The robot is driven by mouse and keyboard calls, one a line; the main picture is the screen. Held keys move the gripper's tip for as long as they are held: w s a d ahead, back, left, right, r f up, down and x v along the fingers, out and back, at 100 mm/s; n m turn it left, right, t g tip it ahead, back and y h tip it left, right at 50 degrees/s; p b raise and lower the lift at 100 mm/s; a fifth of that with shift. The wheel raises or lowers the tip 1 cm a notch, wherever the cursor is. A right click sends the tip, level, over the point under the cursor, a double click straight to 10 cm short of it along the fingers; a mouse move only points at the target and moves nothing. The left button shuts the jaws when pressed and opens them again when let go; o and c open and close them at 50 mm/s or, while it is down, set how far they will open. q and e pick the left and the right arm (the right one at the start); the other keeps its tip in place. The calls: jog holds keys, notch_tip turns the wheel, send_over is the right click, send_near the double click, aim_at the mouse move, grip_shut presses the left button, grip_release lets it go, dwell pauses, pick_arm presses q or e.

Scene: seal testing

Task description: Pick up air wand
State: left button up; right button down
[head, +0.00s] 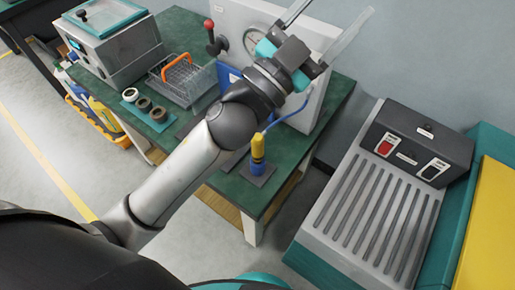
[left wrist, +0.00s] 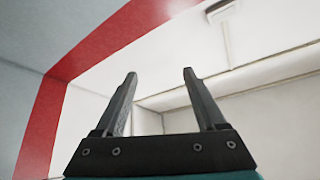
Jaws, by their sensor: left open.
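The air wand (head: 258,149) has a yellow upper part and a blue lower part. It stands upright on a dark square base (head: 259,171) near the front edge of the green bench, with a blue hose (head: 290,112) running up behind it. My left gripper (head: 326,22) is raised above and to the right of the wand, well apart from it, in front of the gauge panel. In the left wrist view my left gripper (left wrist: 159,73) is open and empty, facing the red-striped wall and ceiling. My right gripper is not in view.
The green bench (head: 338,98) carries a white panel with a gauge (head: 251,38), a red-knobbed lever (head: 211,30), a wire basket (head: 181,80) with an orange handle, and several rings (head: 143,104). A slatted machine (head: 365,215) stands at right. My left forearm passes close to the wand.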

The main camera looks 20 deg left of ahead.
pick_arm(q)
jog(key=s+d+f+m+g+h, duration=0.1)
jog(key=s+d+m+g+h, duration=0.4)
jog(key=m+g, duration=0.4)
jog(key=s+d+m+g+h, duration=0.3)
jog(key=d+m+g, duration=0.3)
jog(key=m+g, duration=0.2)
jog(key=m+g+y, duration=0.1)
jog(key=g+y, duration=0.2)
jog(key=y, duration=1.8)
send_over(258, 151)
jog(key=w, duration=0.2)
jog(key=f, duration=1.9)
jog(key=shift+s+f, duration=0.25)
jog(key=shift+f, duration=0.1)
jog(key=shift+a+f, duration=0.2)
jog(key=shift+f, duration=0.15)
notch_tip(258, 151, down, 14)
jog(key=shift+s+f+b, duration=0.1)
jog(key=shift+f+b, duration=0.1)
jog(key=shift+b, duration=0.3)
grip_shut()
